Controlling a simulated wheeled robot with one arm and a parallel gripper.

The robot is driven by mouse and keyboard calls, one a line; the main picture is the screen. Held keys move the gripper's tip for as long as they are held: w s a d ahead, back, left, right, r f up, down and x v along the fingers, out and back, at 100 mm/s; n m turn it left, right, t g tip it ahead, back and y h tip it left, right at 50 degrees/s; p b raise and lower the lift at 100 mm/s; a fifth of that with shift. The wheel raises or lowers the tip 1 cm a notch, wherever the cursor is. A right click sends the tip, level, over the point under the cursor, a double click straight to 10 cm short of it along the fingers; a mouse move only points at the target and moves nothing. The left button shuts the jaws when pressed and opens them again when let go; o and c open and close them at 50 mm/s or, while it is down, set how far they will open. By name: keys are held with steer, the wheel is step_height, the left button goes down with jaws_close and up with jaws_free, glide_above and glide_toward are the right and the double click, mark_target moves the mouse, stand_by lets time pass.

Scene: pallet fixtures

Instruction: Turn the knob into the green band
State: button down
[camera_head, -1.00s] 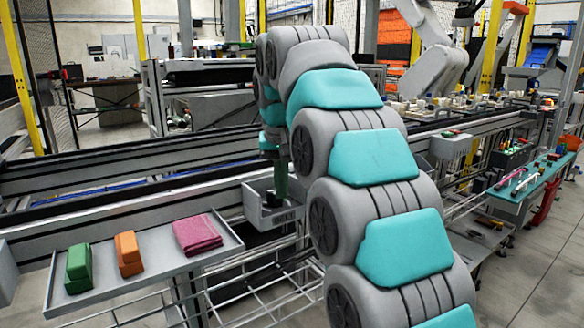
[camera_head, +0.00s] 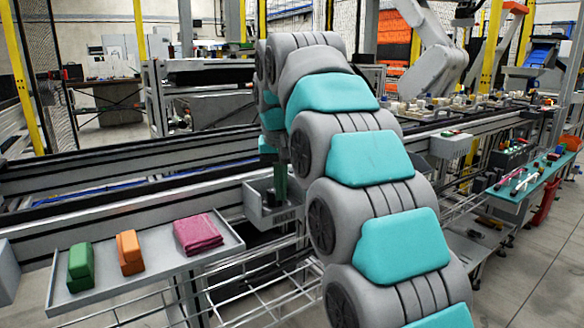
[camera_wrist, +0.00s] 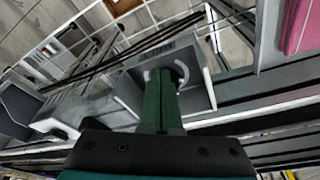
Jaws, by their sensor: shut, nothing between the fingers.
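The grey open-topped box (camera_head: 262,217) stands in front of the conveyor rail in the head view. It fills the middle of the wrist view (camera_wrist: 199,97), with a pale curved dial mark on its inner face. My gripper (camera_head: 280,190) has dark green fingers and points down into this box. In the wrist view my gripper (camera_wrist: 164,82) is shut, its fingers together and empty, over the middle of the dial. The knob is mostly hidden behind the fingertips, and I cannot tell whether they touch it. I cannot make out the green band or the knob's angle.
A grey tray (camera_head: 150,288) left of the box holds a green block (camera_head: 80,267), an orange block (camera_head: 130,253) and a folded pink cloth (camera_head: 198,235). A wire rack (camera_head: 265,285) lies below. The conveyor rail (camera_head: 130,205) runs close behind.

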steer(key=shift+s+a+p, duration=0.1)
steer(key=shift+a+p, duration=0.2)
steer(key=shift+a, duration=0.05)
stand_by(0.3)
steer(key=shift+a, duration=0.6)
steer(key=shift+a, duration=0.25)
stand_by(0.3)
steer(key=shift+s+a, duration=0.1)
steer(key=shift+s, duration=0.2)
